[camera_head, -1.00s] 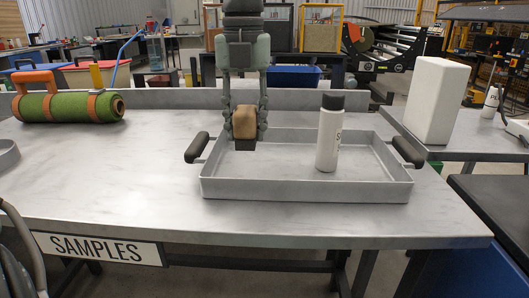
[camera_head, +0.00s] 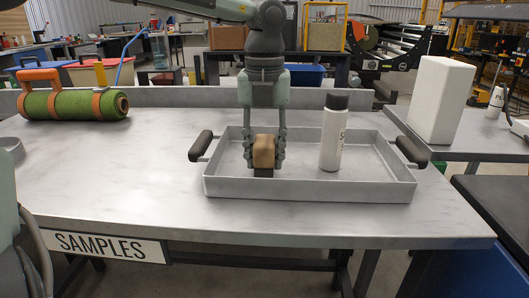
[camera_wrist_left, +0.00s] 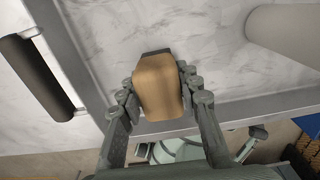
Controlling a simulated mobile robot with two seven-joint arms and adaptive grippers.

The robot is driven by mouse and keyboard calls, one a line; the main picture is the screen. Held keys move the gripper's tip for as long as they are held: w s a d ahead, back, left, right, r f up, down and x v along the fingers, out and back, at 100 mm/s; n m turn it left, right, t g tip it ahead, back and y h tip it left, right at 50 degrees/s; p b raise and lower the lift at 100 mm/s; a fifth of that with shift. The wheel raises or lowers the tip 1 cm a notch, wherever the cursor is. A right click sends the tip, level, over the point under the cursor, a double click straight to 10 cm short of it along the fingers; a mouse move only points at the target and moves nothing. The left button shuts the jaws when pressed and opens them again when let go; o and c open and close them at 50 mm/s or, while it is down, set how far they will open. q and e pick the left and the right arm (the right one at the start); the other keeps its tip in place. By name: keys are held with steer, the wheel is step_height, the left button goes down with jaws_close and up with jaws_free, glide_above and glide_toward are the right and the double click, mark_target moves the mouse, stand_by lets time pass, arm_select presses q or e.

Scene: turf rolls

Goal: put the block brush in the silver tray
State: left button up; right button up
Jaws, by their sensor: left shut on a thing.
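The block brush (camera_head: 263,152) has a tan wooden block on top and dark bristles below. My left gripper (camera_head: 264,155) points down and is shut on its sides. The brush is inside the outline of the silver tray (camera_head: 310,190), in its left part, low over the floor; I cannot tell whether the bristles touch. In the left wrist view the brush (camera_wrist_left: 158,85) sits between the two fingers, with the tray's black handle (camera_wrist_left: 38,78) to the left. My right gripper is not in view.
A white bottle with a black cap (camera_head: 332,135) stands in the tray, right of the brush. A green turf roll with orange straps (camera_head: 75,104) lies at the table's back left. A white block (camera_head: 441,100) stands on the right-hand table. The table's middle left is clear.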

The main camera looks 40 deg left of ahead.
arm_select(q)
steer(key=o, duration=1.2)
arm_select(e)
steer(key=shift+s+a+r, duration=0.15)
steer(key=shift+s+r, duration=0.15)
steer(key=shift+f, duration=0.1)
